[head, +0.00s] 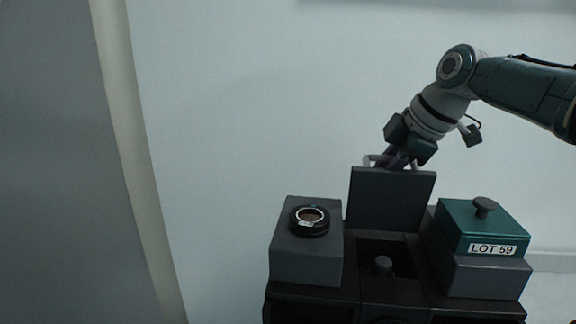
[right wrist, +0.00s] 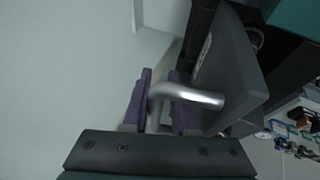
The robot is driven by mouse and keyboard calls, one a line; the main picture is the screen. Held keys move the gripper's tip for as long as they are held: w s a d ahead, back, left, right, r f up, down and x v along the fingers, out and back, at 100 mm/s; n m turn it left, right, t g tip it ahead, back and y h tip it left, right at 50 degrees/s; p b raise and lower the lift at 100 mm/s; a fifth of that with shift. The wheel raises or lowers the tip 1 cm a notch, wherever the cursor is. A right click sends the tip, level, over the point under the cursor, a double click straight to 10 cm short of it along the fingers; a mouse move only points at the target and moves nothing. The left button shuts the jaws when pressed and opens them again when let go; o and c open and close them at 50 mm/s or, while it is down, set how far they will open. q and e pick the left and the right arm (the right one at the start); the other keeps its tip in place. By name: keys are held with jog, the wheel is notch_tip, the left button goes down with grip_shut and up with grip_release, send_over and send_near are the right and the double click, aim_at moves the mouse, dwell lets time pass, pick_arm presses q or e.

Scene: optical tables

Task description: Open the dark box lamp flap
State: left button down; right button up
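The dark box (head: 403,262) stands in the middle of the black housing, with its top opening showing. Its lamp flap (head: 392,201) stands raised, about upright, at the back of the opening; the flap also shows in the right wrist view (right wrist: 228,70). A round-topped dark part (head: 383,265) shows inside. A bent silver handle (right wrist: 195,95) is on the flap's far side. My right gripper (right wrist: 161,85) has its purple fingers on either side of the handle and looks shut on it; in the head view the fingertips are mostly hidden behind the flap. My left gripper is out of view.
A grey block (head: 306,262) with a ringed round part (head: 309,220) on top stands left of the opening. A teal box (head: 462,229) with a knob and a "LOT 59" label sits on the right. Pale wall lies behind. The space left of the housing is free.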

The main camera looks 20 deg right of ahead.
jog(key=shift+w+d+r, duration=0.1)
jog(key=shift+r, duration=0.1)
jog(key=shift+s+d+r, duration=0.1)
jog(key=shift+s+r, duration=0.1)
jog(key=shift+r, duration=0.3)
jog(key=v, duration=0.8)
jog(key=shift+s+r+b, duration=0.2)
jog(key=shift+s+b, duration=0.1)
